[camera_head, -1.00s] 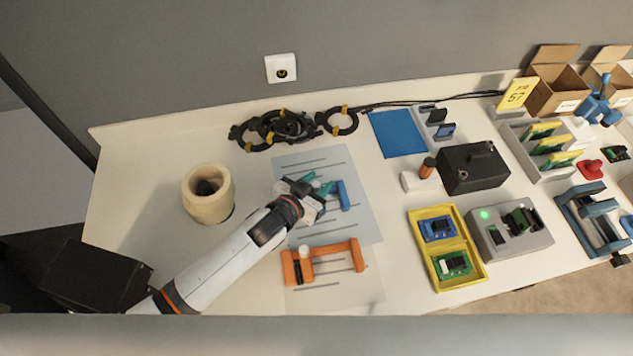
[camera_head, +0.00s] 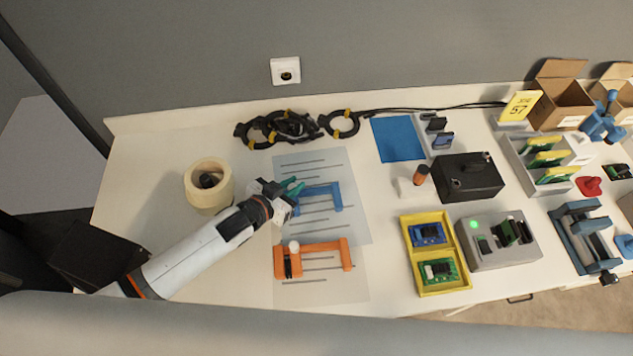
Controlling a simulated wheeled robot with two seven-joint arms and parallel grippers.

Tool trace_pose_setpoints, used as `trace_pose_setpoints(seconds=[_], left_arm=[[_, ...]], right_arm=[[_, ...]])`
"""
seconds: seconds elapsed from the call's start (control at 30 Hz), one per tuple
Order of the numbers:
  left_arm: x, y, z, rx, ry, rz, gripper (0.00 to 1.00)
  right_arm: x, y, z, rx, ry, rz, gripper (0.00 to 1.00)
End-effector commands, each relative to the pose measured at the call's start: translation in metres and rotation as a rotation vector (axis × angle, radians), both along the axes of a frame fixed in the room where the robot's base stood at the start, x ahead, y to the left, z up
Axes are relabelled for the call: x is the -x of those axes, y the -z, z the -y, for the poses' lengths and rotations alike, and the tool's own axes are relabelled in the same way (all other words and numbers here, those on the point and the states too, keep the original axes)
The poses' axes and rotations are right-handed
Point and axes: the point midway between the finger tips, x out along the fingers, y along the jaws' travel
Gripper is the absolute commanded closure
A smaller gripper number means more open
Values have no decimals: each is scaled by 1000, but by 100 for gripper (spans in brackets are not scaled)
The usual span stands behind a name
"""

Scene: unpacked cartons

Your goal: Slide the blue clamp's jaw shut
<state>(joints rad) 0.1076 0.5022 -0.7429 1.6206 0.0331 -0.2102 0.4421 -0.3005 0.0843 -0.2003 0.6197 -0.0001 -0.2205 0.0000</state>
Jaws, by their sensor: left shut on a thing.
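The blue clamp (camera_head: 325,187) lies on the pale sheet left of the table's middle, in the head view. Its bar and right-hand jaw show clearly. My left gripper (camera_head: 292,189), with green fingertips, is at the clamp's left end and is shut on it. The fingers hide the part they hold, so I cannot see the sliding jaw clearly. A wide gap shows between the fingers and the right-hand jaw. My right gripper is not in view.
An orange clamp (camera_head: 325,248) lies just in front. A wooden ring-like pot (camera_head: 208,197) stands close behind my left arm. Black cable coils (camera_head: 283,127) lie at the back. A yellow tray (camera_head: 458,280) and grey device (camera_head: 497,251) stand to the right.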

Motion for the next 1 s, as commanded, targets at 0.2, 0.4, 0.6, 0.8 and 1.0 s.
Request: trace_pose_setpoints(seconds=[0.2,0.4,0.6,0.8,1.0], left_arm=[[0,1,-9,-1,-1,-1,100],[0,1,-8,-1,-1,-1,73],[0,0,-8,0,-1,0,60],[2,-1,-9,1,0,-1,60],[24,-10,-23,-1,0,-2,60]], right_arm=[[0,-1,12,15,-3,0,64],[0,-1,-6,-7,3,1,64],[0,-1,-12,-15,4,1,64],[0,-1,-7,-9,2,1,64],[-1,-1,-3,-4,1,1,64]])
